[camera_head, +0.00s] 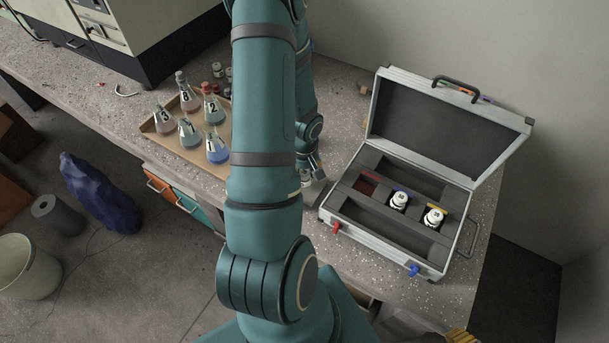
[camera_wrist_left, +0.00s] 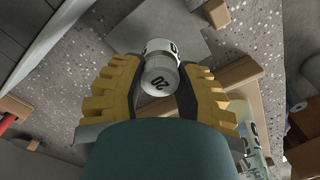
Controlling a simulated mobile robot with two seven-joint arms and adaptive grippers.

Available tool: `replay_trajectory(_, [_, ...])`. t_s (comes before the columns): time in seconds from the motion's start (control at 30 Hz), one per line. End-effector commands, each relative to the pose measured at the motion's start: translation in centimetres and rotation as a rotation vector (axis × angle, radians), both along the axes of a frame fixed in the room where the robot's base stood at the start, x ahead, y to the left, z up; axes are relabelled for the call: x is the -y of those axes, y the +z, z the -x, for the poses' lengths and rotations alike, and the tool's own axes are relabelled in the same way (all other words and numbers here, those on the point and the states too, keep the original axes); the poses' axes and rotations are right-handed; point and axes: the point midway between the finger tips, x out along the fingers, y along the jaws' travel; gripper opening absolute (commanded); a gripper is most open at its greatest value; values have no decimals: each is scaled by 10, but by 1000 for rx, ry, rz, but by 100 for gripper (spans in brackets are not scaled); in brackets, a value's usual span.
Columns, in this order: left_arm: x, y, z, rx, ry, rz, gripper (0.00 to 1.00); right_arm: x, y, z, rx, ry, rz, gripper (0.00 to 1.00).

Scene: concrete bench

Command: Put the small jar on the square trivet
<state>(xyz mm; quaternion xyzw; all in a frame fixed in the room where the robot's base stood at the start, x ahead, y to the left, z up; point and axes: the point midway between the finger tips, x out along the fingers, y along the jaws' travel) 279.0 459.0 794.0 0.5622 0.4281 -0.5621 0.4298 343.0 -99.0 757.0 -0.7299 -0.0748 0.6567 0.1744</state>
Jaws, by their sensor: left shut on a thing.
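My left gripper (camera_wrist_left: 158,88) is shut on the small jar (camera_wrist_left: 158,75), a white-labelled jar marked 20, held between its yellow ribbed fingers. A flat grey square plate, which looks like the square trivet (camera_wrist_left: 125,33), lies on the bench just beyond the jar in the wrist view. Whether the jar touches it I cannot tell. In the head view my left arm hides most of this spot, and the left gripper (camera_head: 308,172) shows only in part between the flask tray and the case. A yellow ribbed fingertip of my right gripper (camera_head: 459,336) shows at the bottom edge.
An open case (camera_head: 333,213) holding two white jars (camera_head: 399,200) (camera_head: 434,217) stands to the right. A wooden tray (camera_head: 160,143) with several numbered flasks stands to the left. A large machine (camera_head: 140,40) is at the back left. Bare bench shows along the right front.

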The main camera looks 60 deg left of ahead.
Motion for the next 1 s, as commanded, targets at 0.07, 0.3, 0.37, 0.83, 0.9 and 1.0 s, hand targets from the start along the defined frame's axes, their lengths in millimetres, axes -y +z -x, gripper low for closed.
replay_trajectory(0.07, [0,-12,0,-2,-1,1,0,0,-5,-1,2,-1,0,47])
replay_trajectory(0.3, [0,-12,0,0,0,0,0,0,-4,-1,2,-1,0,47])
replay_trajectory(0.37, [0,-13,0,0,0,0,0,0,-5,-1,2,0,0,47])
replay_trajectory(0.83, [0,-15,0,0,0,0,62,0,-7,-1,4,0,1,47])
replay_trajectory(0.9, [0,-13,0,0,0,0,62,0,-5,-1,3,0,0,47])
replay_trajectory(1.0, [0,-6,0,1,0,-1,62,0,-1,-1,2,-1,0,47])
